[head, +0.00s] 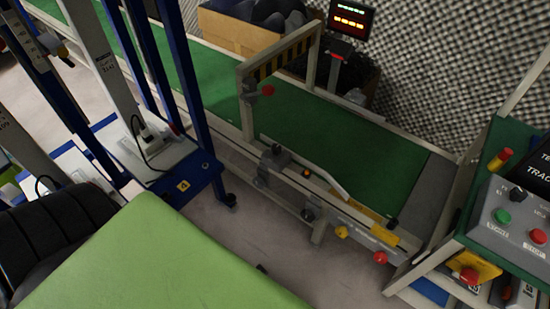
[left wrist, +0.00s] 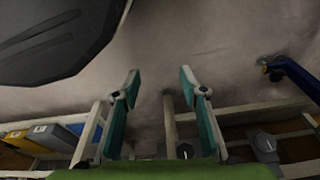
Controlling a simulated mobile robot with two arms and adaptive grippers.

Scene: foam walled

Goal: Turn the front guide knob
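The green conveyor (head: 320,140) runs from upper left to lower right in the head view. Several knobs sit along its near side: a dark knob on a grey clamp (head: 276,152), a black knob (head: 308,214), a yellow knob (head: 341,232) and a red knob (head: 380,257). Another red knob (head: 267,90) is on the grey gantry post. I cannot tell for sure which is the front guide knob. My left gripper (left wrist: 160,82) is open in the left wrist view, its two teal-padded fingers apart with nothing between them. My right gripper is not in view.
A light green panel (head: 150,260) fills the lower left foreground. A blue wheeled frame (head: 190,180) stands left of the conveyor. A control box (head: 515,222) with green and red buttons is at right. Bare floor (head: 245,235) lies between. A dark rounded object (left wrist: 60,35) shows in the wrist view.

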